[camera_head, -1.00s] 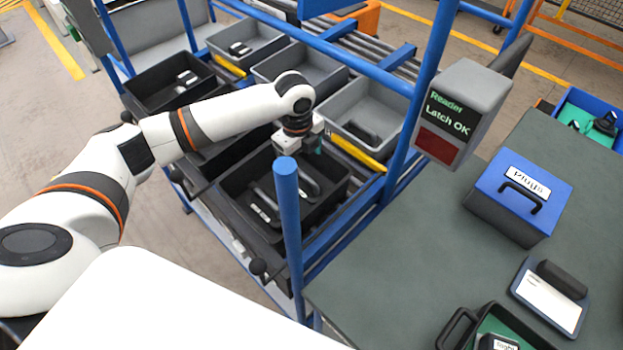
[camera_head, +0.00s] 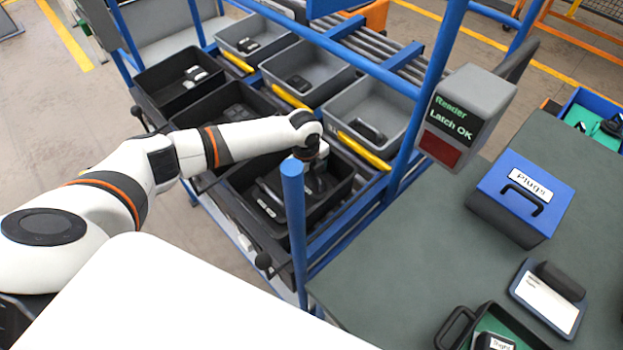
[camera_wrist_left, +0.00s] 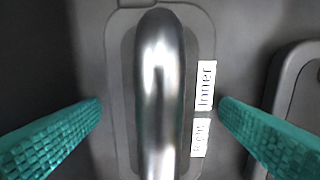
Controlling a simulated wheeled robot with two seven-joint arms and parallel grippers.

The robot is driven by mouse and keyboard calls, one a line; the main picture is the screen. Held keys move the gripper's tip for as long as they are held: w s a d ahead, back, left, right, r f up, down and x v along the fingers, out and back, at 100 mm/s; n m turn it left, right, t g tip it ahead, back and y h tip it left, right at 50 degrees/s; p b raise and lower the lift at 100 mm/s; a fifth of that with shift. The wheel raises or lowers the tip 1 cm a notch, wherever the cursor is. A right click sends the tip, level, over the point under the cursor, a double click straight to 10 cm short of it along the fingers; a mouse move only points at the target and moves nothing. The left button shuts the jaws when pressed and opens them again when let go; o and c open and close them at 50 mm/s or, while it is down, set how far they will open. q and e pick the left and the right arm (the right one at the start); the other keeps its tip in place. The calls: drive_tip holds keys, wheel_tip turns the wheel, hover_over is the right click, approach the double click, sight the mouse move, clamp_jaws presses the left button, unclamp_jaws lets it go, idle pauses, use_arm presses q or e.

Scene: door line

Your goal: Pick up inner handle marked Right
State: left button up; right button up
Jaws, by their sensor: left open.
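In the left wrist view an inner handle (camera_wrist_left: 158,90) with a shiny metal grip lies on a grey plate between my gripper's fingers. Its labels read "Inner" and what looks like "Right". My left gripper (camera_wrist_left: 160,105) is open, one teal finger on each side of the handle, not touching it. In the head view the gripper (camera_head: 312,180) reaches down into the front black bin (camera_head: 250,222), partly hidden by the wrist and a blue post. Handles in that bin (camera_head: 268,200) show only in part. My right gripper is not in view.
A second grey part (camera_wrist_left: 300,85) lies right of the handle. The blue post (camera_head: 294,225) stands close to my left wrist. More bins (camera_head: 180,95) fill the rack. A reader (camera_head: 462,112) reads "Latch OK". The bench holds a blue Plugs box (camera_head: 512,215).

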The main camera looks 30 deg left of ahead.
use_arm(q)
drive_tip(key=c, duration=1.1)
drive_tip(key=shift+r, duration=0.1)
